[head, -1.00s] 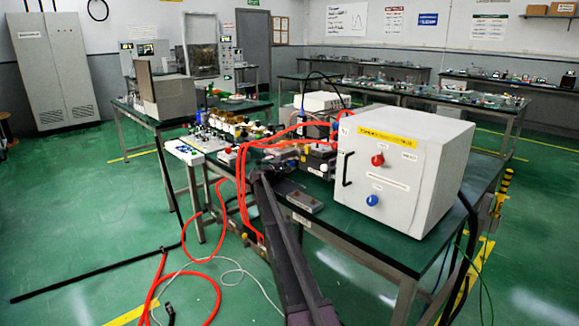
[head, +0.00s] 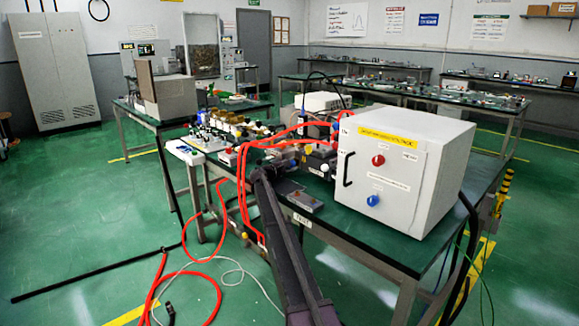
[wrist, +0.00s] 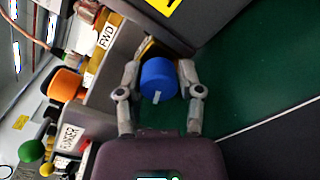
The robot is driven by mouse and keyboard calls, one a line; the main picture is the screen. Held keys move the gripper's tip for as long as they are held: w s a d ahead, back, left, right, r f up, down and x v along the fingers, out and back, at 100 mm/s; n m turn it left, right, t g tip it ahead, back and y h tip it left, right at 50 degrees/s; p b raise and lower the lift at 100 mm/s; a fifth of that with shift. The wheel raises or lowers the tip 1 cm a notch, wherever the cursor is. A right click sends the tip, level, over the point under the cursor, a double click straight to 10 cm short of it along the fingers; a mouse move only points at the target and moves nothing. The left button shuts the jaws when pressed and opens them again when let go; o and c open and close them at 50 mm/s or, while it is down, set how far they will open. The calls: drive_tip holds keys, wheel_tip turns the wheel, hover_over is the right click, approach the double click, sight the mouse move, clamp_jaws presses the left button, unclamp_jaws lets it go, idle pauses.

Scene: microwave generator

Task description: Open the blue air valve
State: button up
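The blue valve knob (wrist: 158,78), a round cap with a small pale mark at its lower edge, shows in the wrist view. My gripper (wrist: 158,66) has its two fingers on either side of this knob, with narrow gaps that seem to remain at both sides. It looks open around the knob, not clamped on it. In the head view my dark arm reaches up to the bench, and I cannot make out the gripper or this knob clearly there. A separate blue button (head: 373,200) sits on the white box front, below a red button (head: 378,160).
An orange knob (wrist: 65,84) and a green knob (wrist: 31,151) stand left of the gripper in the wrist view. A dark housing (wrist: 215,20) is above it. The white box (head: 400,170) fills the bench's right part. Red hoses (head: 240,185) hang by my arm.

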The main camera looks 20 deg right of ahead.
drive_tip(key=o, duration=0.3)
drive_tip(key=shift+s+d+f, duration=0.1)
drive_tip(key=shift+a, duration=0.2)
drive_tip(key=shift+v, duration=3.9)
